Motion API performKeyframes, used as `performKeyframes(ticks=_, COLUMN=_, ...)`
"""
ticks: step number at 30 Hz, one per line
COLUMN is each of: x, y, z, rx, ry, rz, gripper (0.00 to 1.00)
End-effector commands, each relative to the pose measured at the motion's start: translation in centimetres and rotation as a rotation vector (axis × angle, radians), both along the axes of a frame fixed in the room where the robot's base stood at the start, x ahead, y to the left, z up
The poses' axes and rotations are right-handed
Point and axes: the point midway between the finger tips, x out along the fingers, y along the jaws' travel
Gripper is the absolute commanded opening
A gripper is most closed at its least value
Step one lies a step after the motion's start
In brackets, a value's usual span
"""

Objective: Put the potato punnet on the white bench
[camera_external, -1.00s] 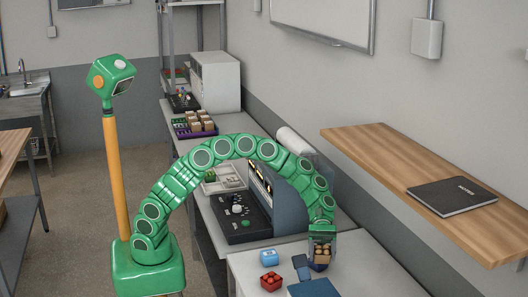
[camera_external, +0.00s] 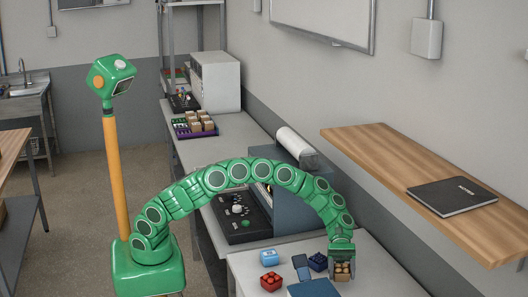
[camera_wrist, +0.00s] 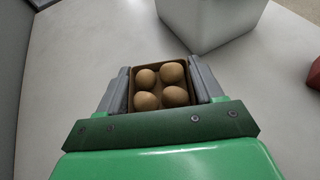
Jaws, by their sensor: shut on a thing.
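The potato punnet (camera_external: 343,278) is a small brown open box with several round potatoes. It is upright in the wrist view (camera_wrist: 158,65), where its underside is hidden. My gripper (camera_external: 342,263) is shut on it, with one grey finger at each side; it also shows in the wrist view (camera_wrist: 160,88). The white bench (camera_external: 372,262) lies under the punnet in the external view, at the front right. The punnet is low over or on its top; I cannot tell whether it touches.
A dark blue block (camera_external: 318,261) stands just left of the punnet. A pale box (camera_wrist: 210,22) stands ahead in the wrist view. A wooden shelf (camera_external: 420,190) is at the right.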

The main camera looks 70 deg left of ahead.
Motion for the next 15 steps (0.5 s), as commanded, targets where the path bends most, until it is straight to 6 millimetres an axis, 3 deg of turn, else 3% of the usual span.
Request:
performKeyframes(ticks=6, x=0.4, y=-0.3, z=-0.8, rx=0.002, ry=0.002, rz=0.0, gripper=0.32)
performKeyframes(ticks=12, x=0.3, y=-0.3, z=-3.4, rx=0.002, ry=0.003, rz=-0.001, gripper=0.32)
performKeyframes(ticks=15, x=0.3, y=-0.2, z=-3.7, rx=0.001, ry=0.002, rz=0.0, gripper=0.32)
